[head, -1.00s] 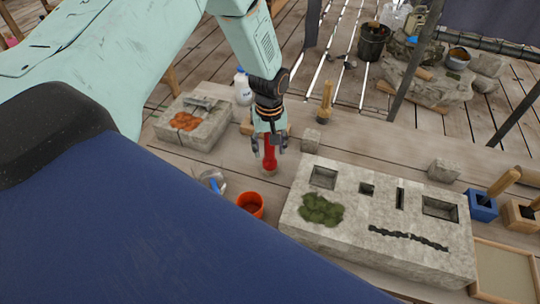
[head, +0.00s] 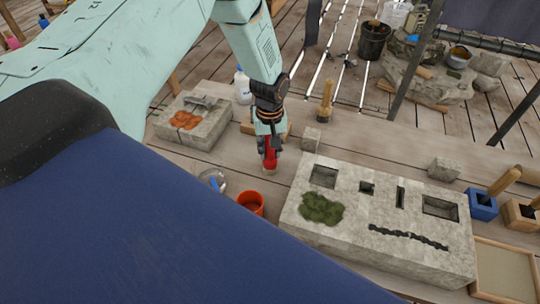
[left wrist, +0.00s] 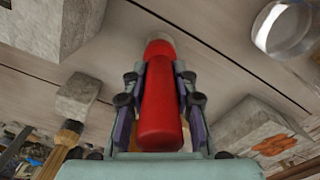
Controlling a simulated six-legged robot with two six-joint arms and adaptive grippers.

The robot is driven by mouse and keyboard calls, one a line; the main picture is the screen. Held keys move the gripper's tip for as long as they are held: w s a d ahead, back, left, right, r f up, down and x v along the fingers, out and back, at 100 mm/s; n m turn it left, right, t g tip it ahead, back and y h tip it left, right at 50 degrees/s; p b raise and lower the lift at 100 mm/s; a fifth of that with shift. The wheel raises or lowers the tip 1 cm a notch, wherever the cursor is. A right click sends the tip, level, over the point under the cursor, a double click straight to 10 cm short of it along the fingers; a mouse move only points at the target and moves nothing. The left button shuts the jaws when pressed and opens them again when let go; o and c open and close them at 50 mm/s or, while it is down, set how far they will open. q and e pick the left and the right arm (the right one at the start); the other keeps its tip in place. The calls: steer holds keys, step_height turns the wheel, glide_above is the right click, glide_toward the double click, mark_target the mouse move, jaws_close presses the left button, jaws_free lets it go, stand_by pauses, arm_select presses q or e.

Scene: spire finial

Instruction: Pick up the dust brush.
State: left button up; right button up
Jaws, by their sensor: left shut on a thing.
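My left gripper (head: 270,143) is shut on a red, rounded, cylinder-like thing (head: 269,159) with a pale end pointing down at the table. In the left wrist view the red body (left wrist: 161,108) sits between both fingers (left wrist: 160,85), with its pale end beyond the tips. I cannot tell whether it is the dust brush or whether it touches the table. A wooden-handled, brush-like tool (head: 326,101) stands upright behind and to the right, apart from the gripper. It also shows in the left wrist view (left wrist: 62,142). My right gripper is not in view.
A pale stone block (head: 350,241) with several recesses and green moss lies at right. A smaller block (head: 196,124) with an orange patch lies at left. An orange-red cup (head: 250,202) and a clear dish (head: 212,180) stand in front. A small stone cube (head: 311,139) is close at right.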

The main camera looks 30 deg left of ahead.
arm_select(q)
jaws_close()
steer(key=shift+a+r, duration=0.1)
steer(key=shift+r, duration=0.05)
step_height(320, 180, up, 10)
steer(key=shift+f, duration=0.2)
steer(key=shift+r, duration=0.1)
stand_by(0.4)
